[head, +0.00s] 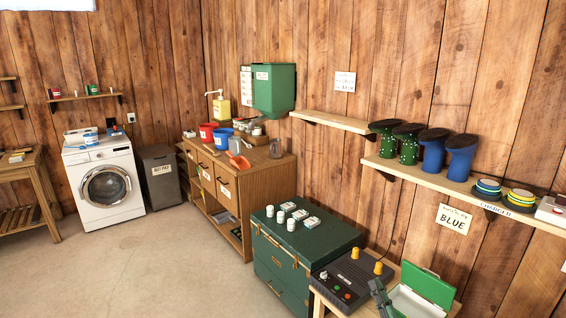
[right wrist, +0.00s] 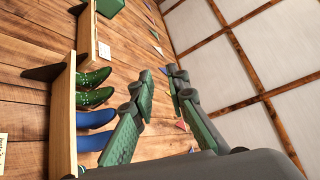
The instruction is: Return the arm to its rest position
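My right gripper (head: 380,292) shows at the bottom edge of the head view, in front of the small table with the open green-lidded box (head: 428,288). Only a part of it is in the picture. In the right wrist view its two green-padded fingers (right wrist: 160,88) stand apart with nothing between them. The gripper is open and empty. My left gripper is not in view.
A dark device with yellow knobs (head: 352,275) sits beside the box. A green chest (head: 300,245) stands left of it. A wall shelf (head: 430,180) holds green and blue boots upside down. The floor (head: 130,265) at left is clear.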

